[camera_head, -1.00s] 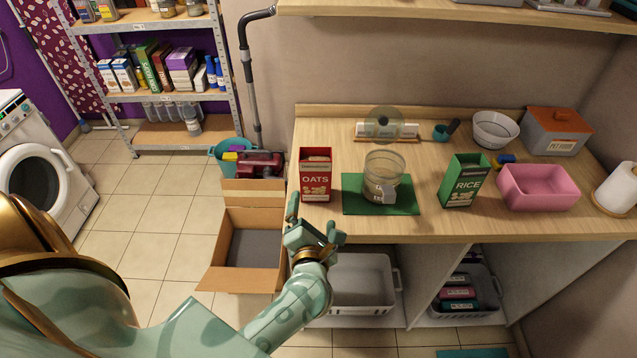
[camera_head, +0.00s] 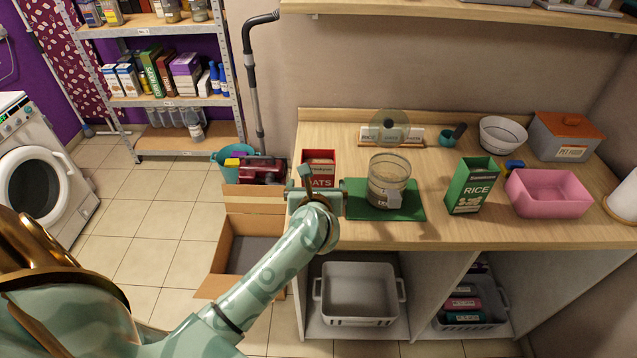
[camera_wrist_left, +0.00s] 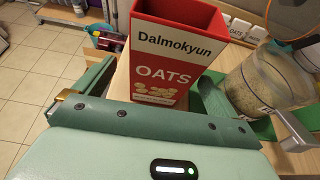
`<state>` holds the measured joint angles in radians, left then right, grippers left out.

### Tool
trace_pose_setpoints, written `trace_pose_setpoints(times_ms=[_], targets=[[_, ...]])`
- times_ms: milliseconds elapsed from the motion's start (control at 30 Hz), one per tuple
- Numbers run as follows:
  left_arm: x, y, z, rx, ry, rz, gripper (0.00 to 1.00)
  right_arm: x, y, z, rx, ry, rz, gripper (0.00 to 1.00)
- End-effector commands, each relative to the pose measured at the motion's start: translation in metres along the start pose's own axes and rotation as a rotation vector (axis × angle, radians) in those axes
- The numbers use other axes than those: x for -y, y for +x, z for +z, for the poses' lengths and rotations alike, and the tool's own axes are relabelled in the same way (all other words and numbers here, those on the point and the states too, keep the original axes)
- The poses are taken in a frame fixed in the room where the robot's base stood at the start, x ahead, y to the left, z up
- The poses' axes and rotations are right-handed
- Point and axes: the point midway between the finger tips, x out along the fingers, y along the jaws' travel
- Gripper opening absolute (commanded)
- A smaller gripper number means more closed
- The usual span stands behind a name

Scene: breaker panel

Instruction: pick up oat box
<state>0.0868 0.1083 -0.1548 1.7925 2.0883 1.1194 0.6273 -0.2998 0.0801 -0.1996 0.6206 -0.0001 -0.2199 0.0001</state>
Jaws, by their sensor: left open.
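The red oat box (camera_head: 319,167), with a white band and an open top, stands upright at the left end of the wooden counter. It also shows large in the left wrist view (camera_wrist_left: 172,70). My left gripper (camera_head: 316,190) is open at the front of the box and hides its lower part in the head view. In the left wrist view its fingers reach forward on either side of the box. I cannot tell whether either finger touches it. My right gripper is not in view.
A clear container (camera_head: 389,181) stands on a green mat (camera_head: 412,213) just right of the oat box. A green rice box (camera_head: 472,185) and a pink bin (camera_head: 548,193) stand further right. An open cardboard box (camera_head: 240,245) is on the floor, left of the counter.

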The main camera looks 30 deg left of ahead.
Motion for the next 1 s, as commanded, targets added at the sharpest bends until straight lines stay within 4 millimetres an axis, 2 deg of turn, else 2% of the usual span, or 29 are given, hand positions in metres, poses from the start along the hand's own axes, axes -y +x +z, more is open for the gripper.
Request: trace_pose_setpoints(times_ms=[100,233,500,567,700,1000], targets=[[0.003,0.022,-0.007,0.0,0.003,0.002,0.96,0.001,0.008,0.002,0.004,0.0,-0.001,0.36],[0.003,0.039,-0.006,0.0,0.002,0.001,0.96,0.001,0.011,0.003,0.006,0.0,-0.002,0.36],[0.003,0.043,-0.005,0.0,0.001,0.001,0.96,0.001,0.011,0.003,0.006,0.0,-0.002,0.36],[0.003,0.043,-0.005,0.0,0.001,0.0,0.82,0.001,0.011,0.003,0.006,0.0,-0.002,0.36],[0.003,0.043,-0.005,0.0,0.001,0.0,0.43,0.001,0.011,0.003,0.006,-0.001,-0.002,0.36],[0.003,0.042,-0.004,0.001,0.001,0.0,0.43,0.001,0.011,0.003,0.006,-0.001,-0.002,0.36]])
